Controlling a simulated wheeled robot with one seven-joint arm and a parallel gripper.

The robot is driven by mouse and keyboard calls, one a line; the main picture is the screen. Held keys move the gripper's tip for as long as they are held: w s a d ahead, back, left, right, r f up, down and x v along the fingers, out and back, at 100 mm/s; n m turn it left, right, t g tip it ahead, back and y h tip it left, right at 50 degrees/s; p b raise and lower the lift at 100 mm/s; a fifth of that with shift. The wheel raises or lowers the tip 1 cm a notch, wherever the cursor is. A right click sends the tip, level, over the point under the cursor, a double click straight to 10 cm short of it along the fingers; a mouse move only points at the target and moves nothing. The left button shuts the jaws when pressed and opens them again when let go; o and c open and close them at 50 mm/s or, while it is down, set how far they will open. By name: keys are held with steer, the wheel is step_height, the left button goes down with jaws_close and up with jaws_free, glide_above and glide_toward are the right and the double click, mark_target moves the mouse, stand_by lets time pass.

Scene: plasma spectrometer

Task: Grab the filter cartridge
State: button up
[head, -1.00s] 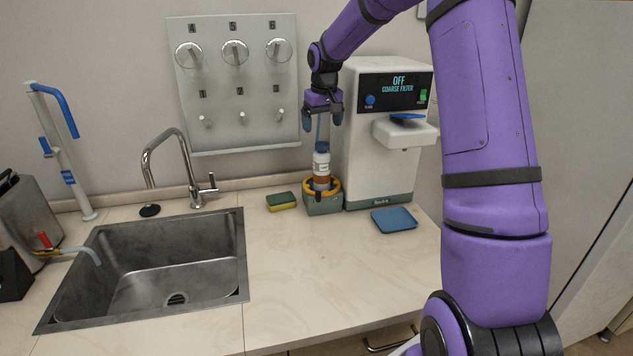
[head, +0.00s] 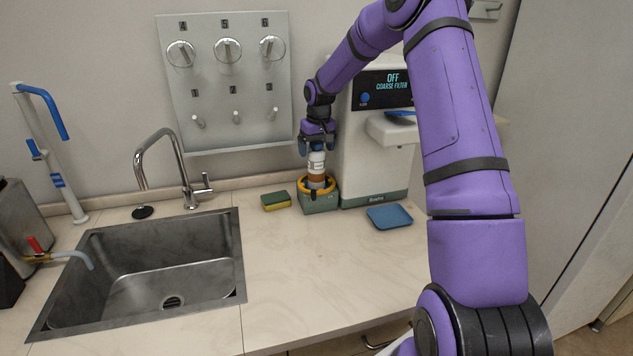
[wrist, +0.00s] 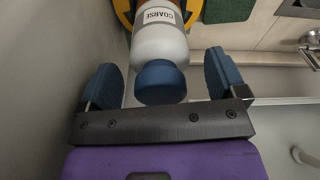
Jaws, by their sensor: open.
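The filter cartridge (head: 317,163) is a white and brown cylinder with a label. It stands upright in the yellow ring of a grey-green holder (head: 321,203) on the counter. In the wrist view the cartridge (wrist: 160,42) shows a blue cap and a label reading "COARSE". My gripper (head: 318,147) points down over the top of the cartridge. In the wrist view its two blue fingers are apart, one on each side of the blue cap, with a gap showing on both sides. The lower part of the cartridge is hidden in the holder.
The white machine (head: 357,160), its screen reading "OFF COARSE FILTER", stands close to the right of the holder. A blue tray (head: 389,217) lies in front of it. A sponge (head: 276,201) lies left of the holder. The sink (head: 150,262) is further left.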

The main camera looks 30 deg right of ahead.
steer(key=shift+f, duration=0.45)
steer(key=c, duration=1.6)
steer(key=shift+r, duration=0.1)
